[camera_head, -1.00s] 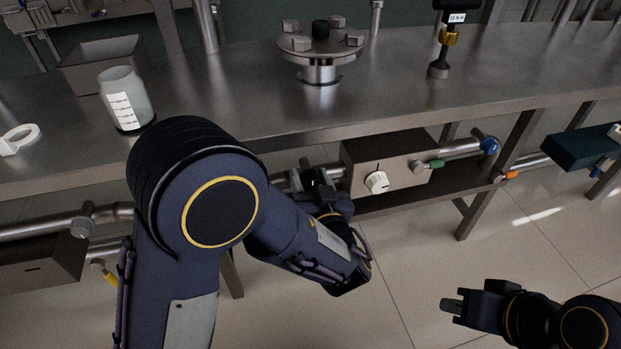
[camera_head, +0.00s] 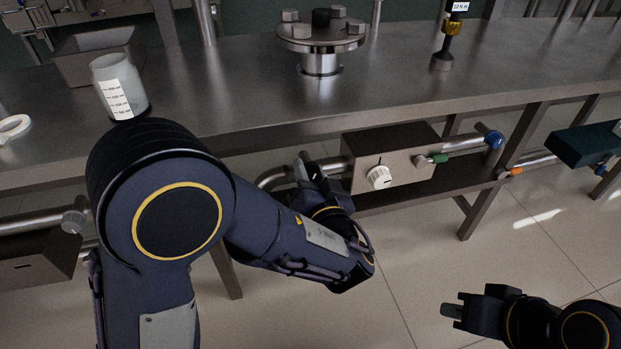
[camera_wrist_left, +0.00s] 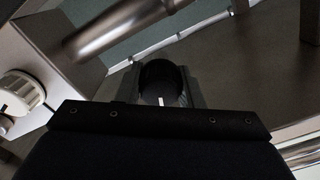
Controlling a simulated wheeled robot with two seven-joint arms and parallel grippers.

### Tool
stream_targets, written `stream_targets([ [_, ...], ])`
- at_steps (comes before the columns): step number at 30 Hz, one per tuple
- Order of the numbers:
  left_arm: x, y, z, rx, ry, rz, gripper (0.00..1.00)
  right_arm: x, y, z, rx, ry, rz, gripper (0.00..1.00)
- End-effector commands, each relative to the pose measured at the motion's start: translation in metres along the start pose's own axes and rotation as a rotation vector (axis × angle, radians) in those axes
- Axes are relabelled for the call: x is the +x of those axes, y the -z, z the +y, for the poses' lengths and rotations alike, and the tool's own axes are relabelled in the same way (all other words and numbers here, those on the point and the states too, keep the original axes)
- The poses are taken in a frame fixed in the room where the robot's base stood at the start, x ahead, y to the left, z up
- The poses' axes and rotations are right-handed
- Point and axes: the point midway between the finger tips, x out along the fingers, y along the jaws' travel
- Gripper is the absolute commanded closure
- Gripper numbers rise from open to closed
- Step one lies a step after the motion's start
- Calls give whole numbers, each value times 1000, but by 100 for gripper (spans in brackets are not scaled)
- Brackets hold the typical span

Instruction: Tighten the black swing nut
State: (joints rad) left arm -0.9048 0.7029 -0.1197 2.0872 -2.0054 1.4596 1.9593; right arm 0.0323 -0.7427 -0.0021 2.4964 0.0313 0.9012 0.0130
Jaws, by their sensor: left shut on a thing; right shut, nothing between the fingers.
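The black swing nut (camera_wrist_left: 160,78) is a dark round piece with a small white mark, seen in the left wrist view. It sits between the fingers of my left gripper (camera_wrist_left: 162,92), which is shut on it. In the head view my left gripper (camera_head: 308,172) is under the front edge of the bench, at the pipe left of a brown box with a white knob (camera_head: 378,177). There the nut is mostly hidden by the fingers and wrist. My right gripper (camera_head: 452,310) is shut and empty, low at the right over the floor.
The pipe (camera_head: 275,176) runs left from the box. Green (camera_head: 440,158), blue (camera_head: 494,140) and orange (camera_head: 516,171) fittings lie to the right. A flanged disc (camera_head: 320,38), a bottle (camera_head: 120,88) and a metal tray (camera_head: 80,68) stand on the bench (camera_head: 240,110). Floor around my right gripper is clear.

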Motion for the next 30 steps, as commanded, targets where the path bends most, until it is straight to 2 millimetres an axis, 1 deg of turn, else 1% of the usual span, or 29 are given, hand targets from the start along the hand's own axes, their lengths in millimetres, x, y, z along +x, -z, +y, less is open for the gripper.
stream_targets([
  [1, 0, -3, 2, 42, 1, 1, 89, 6, -3, 3, 0, 0, 0, 100],
  [3, 0, -2, 2, 109, 1, 1, 89, 10, -5, 4, 0, 0, 0, 100],
  [12, -1, -2, 1, 395, -1, -1, 89, 19, -10, 9, 0, 0, 0, 100],
  [20, -1, -1, 1, 645, -1, -1, 89, 21, -11, 10, 0, 0, 0, 100],
  [30, -1, 0, 0, 970, -2, -1, 89, 18, -9, 8, 0, 0, 0, 100],
])
